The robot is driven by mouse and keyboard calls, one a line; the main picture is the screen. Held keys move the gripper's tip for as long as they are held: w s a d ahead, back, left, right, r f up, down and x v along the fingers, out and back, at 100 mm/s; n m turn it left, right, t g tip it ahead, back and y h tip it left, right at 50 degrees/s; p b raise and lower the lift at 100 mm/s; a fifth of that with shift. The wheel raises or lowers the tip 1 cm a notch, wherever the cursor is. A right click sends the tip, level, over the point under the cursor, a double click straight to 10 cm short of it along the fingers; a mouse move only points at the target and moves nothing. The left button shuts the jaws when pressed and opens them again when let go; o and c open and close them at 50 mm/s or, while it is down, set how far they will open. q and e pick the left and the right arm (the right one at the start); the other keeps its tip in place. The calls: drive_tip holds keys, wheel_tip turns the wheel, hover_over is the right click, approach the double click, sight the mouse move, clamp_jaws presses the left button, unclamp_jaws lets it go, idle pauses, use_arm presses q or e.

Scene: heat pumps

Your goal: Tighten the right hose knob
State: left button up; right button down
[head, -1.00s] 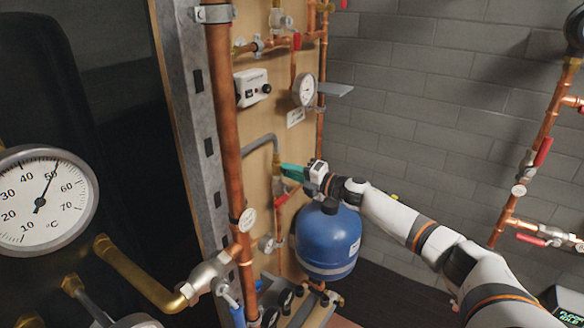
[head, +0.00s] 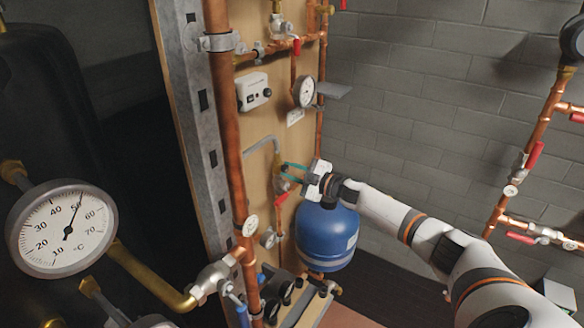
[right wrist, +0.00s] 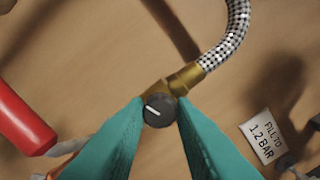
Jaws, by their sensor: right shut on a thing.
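The hose knob (right wrist: 158,110) is small, round and dark with a white mark, on a brass fitting at the end of a braided hose (right wrist: 238,35). In the right wrist view it sits between the tips of the two teal fingers of my right gripper (right wrist: 160,112), which is shut on it. In the head view my right gripper (head: 284,172) reaches the wooden board from the right, at the lower end of the grey hose (head: 262,141). The knob is too small to make out there. My left gripper is not in view.
A blue tank (head: 326,238) hangs just below my right gripper. A red lever (right wrist: 22,118) is left of the knob, and a label reading "FILL TO 1.2 BAR" (right wrist: 264,136) is right of it. A copper pipe (head: 228,130) and large gauge (head: 62,230) stand left.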

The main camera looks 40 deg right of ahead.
drive_tip(key=shift+m+p, duration=0.5)
drive_tip(key=shift+m, duration=1.2)
drive_tip(key=shift+f, duration=0.1)
drive_tip(key=c, duration=1.2)
unclamp_jaws()
drive_tip(key=shift+s+d, duration=0.1)
drive_tip(key=b+v, duration=0.3)
drive_tip(key=v, duration=0.8)
drive_tip(key=shift+s+b, duration=0.35)
drive_tip(key=shift+s, duration=0.05)
drive_tip(key=shift+d, duration=0.1)
